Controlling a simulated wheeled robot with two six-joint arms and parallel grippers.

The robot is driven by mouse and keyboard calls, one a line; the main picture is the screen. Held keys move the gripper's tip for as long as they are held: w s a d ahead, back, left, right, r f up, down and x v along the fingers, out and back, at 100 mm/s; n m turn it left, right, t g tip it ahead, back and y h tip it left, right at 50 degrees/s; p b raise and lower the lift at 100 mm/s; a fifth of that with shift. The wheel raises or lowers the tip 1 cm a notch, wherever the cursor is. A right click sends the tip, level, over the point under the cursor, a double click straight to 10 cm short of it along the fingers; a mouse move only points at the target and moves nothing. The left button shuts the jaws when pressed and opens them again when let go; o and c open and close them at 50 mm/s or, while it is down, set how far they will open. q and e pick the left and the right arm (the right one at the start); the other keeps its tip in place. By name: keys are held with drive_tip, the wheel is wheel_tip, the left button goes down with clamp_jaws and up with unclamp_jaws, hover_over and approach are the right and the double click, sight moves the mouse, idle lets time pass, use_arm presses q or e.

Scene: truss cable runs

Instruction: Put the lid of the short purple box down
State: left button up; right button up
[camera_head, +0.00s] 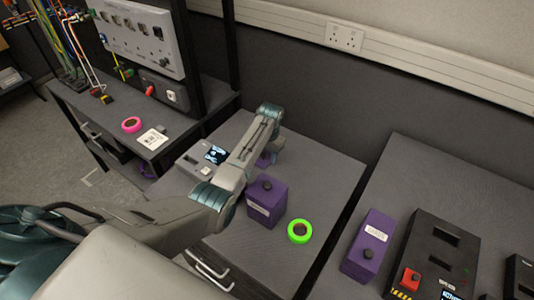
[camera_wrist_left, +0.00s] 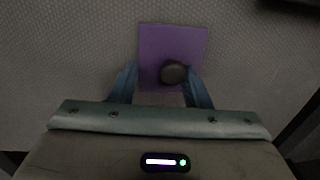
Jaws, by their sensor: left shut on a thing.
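A purple square lid with a round dark knob (camera_wrist_left: 158,42) shows in the left wrist view, above or on the grey textured bench top; I cannot tell whether it touches. My left gripper (camera_wrist_left: 160,75) is shut on it, with its blue fingers either side near the knob. In the head view a bit of purple (camera_head: 264,160) shows under my left gripper (camera_head: 268,150), mostly hidden by the arm. A purple box (camera_head: 267,201) with a white label and dark knob stands in front of it. Another labelled purple box (camera_head: 368,245) stands on the right bench. My right gripper is not in view.
A green tape roll (camera_head: 299,231) lies right of the nearer purple box. A grey device with a screen (camera_head: 205,163) stands left of the arm. A black box with a red button (camera_head: 436,255) is on the right bench. A gap separates the benches.

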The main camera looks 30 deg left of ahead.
sight(269, 160)
use_arm(q)
drive_tip(key=shift+f, duration=0.15)
drive_tip(key=o, duration=1)
drive_tip(key=r, duration=0.4)
drive_tip(key=r+b, duration=0.1)
drive_tip(key=r, duration=0.3)
drive_tip(key=d+r+b, duration=0.1)
drive_tip(key=r, duration=0.3)
drive_tip(key=shift+s+r, duration=0.1)
drive_tip(key=shift+r, duration=0.05)
